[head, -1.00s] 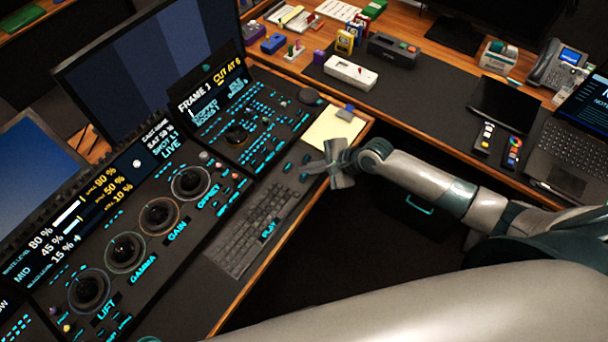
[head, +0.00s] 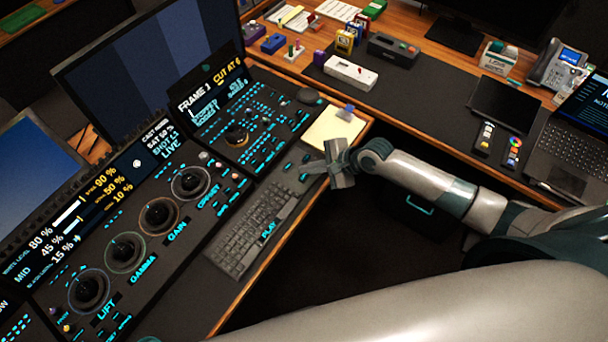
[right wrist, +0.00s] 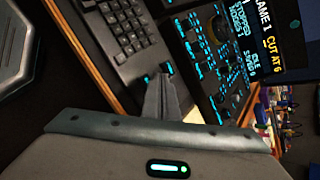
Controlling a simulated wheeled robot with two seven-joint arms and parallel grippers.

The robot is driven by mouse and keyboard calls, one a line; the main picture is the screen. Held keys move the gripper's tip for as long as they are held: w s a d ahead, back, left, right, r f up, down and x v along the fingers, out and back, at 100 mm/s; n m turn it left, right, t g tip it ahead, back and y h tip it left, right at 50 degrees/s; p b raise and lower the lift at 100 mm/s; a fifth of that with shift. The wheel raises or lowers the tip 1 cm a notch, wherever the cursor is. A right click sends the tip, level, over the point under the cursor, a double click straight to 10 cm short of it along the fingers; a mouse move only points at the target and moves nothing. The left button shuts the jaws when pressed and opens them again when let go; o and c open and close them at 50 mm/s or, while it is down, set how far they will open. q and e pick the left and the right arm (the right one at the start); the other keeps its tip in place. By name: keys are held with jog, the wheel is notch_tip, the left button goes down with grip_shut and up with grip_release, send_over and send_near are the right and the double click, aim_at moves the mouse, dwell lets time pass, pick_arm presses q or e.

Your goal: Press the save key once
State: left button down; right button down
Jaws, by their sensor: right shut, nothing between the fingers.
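The control panel (head: 150,215) runs diagonally across the left of the head view, with a keyboard (head: 248,232) along its near edge. Small cyan-marked keys (head: 288,167) lie just beyond the keyboard's upper end; they also show in the right wrist view (right wrist: 166,68). Their labels are too small to read, so I cannot tell which is the save key. My right gripper (head: 308,169) is shut and empty, over the panel's edge beside these keys. In the right wrist view its fingertips (right wrist: 160,80) are close to them; I cannot tell if they touch. My left gripper is not in view.
Trackballs with rings (head: 158,216) and a display reading FRAME 1, CUT AT 6 (head: 207,92) are on the panel. A yellow notepad (head: 330,128) lies just behind the gripper. A side desk (head: 440,85) holds a phone (head: 560,68), a laptop (head: 570,140) and small items.

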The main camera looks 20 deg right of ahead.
jog(key=shift+f, duration=0.15)
dwell(0.4)
jog(key=shift+f, duration=0.25)
jog(key=shift+f, duration=0.6)
dwell(0.9)
jog(key=shift+r, duration=0.1)
jog(key=shift+r+p, duration=0.9)
jog(key=shift+p, duration=0.25)
jog(key=shift+r, duration=0.1)
notch_tip(320, 180, up, 3)
jog(key=p, duration=0.3)
jog(key=shift+r+p, duration=0.9)
jog(key=shift+p, duration=0.05)
